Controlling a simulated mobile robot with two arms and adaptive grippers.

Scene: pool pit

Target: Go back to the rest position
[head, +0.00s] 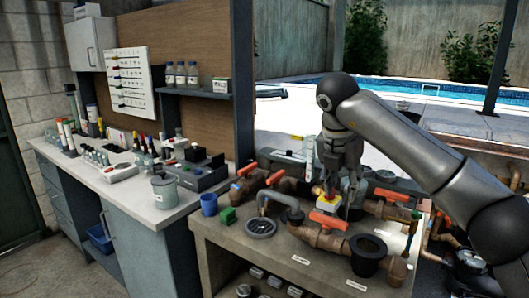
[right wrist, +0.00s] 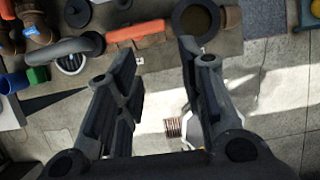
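My right gripper (head: 335,198) hangs at the end of my right arm, fingers down, over the pipe-covered workbench (head: 222,240) in the head view. In the right wrist view its two fingers (right wrist: 160,52) stand wide apart. The space between the fingertips shows the bench edge and the floor, with nothing clamped there. A small yellow and red part (head: 328,198) shows by the fingertips in the head view; whether they touch it I cannot tell. A ribbed copper-coloured piece (right wrist: 173,127) shows between the fingers lower down, its distance unclear. My left gripper is not in view.
Pipes with orange-red valve handles (head: 328,221) crowd the bench around the gripper. A blue cup (head: 209,204), a green block (head: 228,215) and a black round flange (head: 368,253) are there too. A grey counter (head: 130,190) with bottles and a metal can (head: 164,190) stands left.

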